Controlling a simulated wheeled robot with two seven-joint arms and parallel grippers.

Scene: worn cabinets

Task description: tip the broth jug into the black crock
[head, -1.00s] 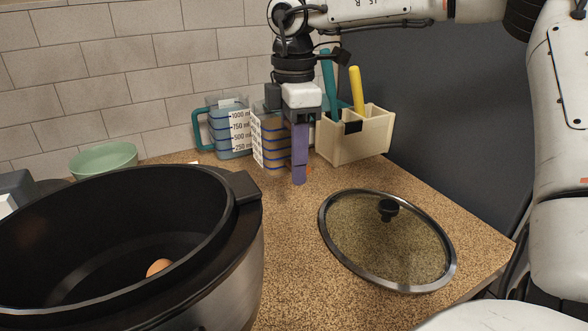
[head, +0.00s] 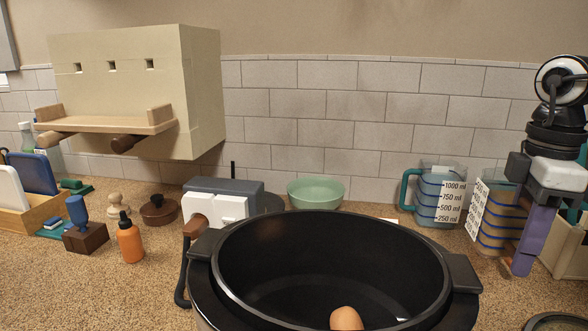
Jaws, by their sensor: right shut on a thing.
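The black crock (head: 235,285) stands open at the front centre, with a brown egg (head: 346,319) inside. A clear jug (head: 497,222) with brownish contents, a marked scale and a purple handle (head: 530,242) is at the right; I take it as the broth jug. It looks upright, at or very near the counter. My right gripper (head: 538,198) is shut on its purple handle from above. A second measuring jug (head: 436,203) with a teal handle and bluish contents stands just left of it. My left gripper is out of view.
A green bowl (head: 316,192) and a white-and-grey appliance (head: 222,205) stand behind the crock. An orange bottle (head: 130,242) and a stamp on a wooden block (head: 84,236) are at the left. A glass lid (head: 555,322) lies at the lower right. A cream wall box (head: 140,90) overhangs the left.

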